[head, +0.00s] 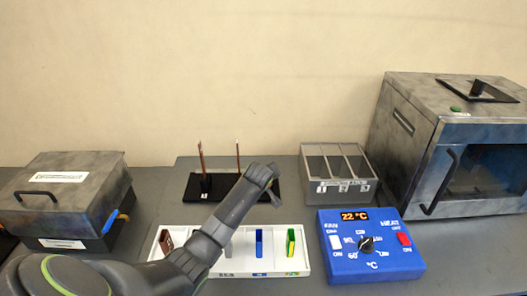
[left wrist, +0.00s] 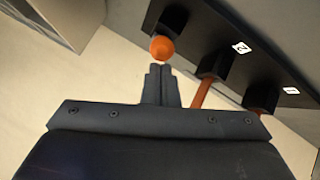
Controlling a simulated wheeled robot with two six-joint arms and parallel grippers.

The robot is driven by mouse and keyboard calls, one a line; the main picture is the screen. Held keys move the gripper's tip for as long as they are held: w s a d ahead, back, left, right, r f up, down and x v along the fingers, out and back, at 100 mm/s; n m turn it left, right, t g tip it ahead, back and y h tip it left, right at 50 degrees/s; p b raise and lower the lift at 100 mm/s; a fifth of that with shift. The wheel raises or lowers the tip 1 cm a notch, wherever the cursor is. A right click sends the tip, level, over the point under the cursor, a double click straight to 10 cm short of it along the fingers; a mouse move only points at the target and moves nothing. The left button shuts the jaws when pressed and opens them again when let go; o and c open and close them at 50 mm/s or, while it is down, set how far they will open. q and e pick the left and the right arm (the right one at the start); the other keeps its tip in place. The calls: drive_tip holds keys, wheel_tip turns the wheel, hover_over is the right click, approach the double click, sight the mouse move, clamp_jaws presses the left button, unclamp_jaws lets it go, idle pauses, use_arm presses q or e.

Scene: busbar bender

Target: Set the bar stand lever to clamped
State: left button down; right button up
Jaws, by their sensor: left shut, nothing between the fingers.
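The black bar stand (head: 222,186) lies at the back middle of the table, with two thin copper-coloured bars upright on it. In the left wrist view the stand (left wrist: 226,40) shows labels 2 and 1, two copper-coloured bars and an orange ball knob (left wrist: 162,47), which looks like the end of its lever. My left gripper (head: 268,169) is over the stand's right end, hiding the lever in the head view. In the left wrist view its fingertips (left wrist: 160,68) are shut and empty, just short of the knob; I cannot tell whether they touch it.
A white tray (head: 160,262) with coloured pieces lies in front, partly under my left arm. A blue control box (head: 370,270) reading 22 °C is to its right. A grey divided bin (head: 313,190) stands close right of the gripper. A metal oven (head: 408,140) and a lidded box (head: 85,170) flank the table.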

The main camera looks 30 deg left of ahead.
use_arm(q)
drive_tip(key=shift+s+d+f, duration=0.1)
drive_tip(key=shift+s, duration=0.1)
use_arm(e)
drive_tip(key=shift+f, duration=0.1)
idle(0.4)
